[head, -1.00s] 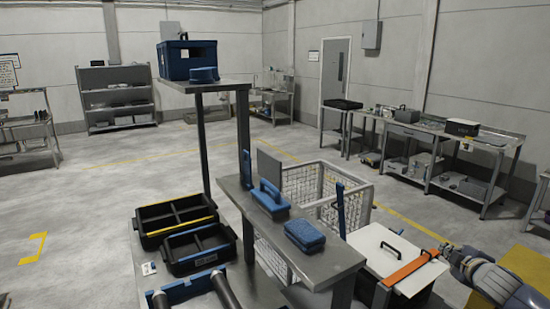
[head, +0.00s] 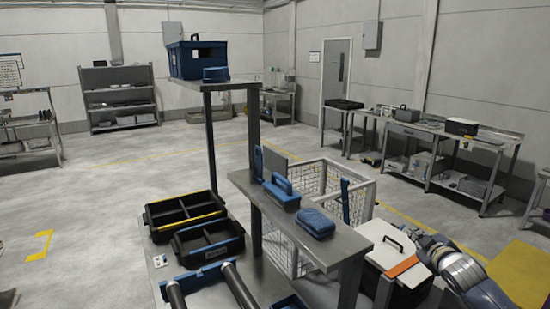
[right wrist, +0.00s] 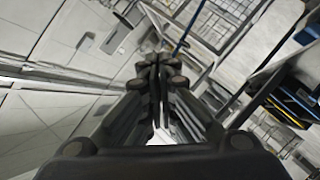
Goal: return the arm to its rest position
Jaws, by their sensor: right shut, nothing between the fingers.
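My right arm (head: 455,268) comes in from the lower right in the head view. Its gripper (head: 412,236) is beside the right end of a white-lidded box (head: 372,232) with a black handle and an orange strip (head: 402,267). The arm hides part of the box's right side. In the right wrist view the dark fingers of the right gripper (right wrist: 155,62) are together, with nothing held between them. My left gripper is not in view.
A grey cart shelf (head: 265,205) holds a blue-handled tool (head: 281,195) and a blue sponge-like block (head: 316,223). A white mesh cage (head: 305,180) stands behind. Black trays (head: 186,214) sit lower left. A workbench (head: 420,130) lines the right wall. Floor is open at left.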

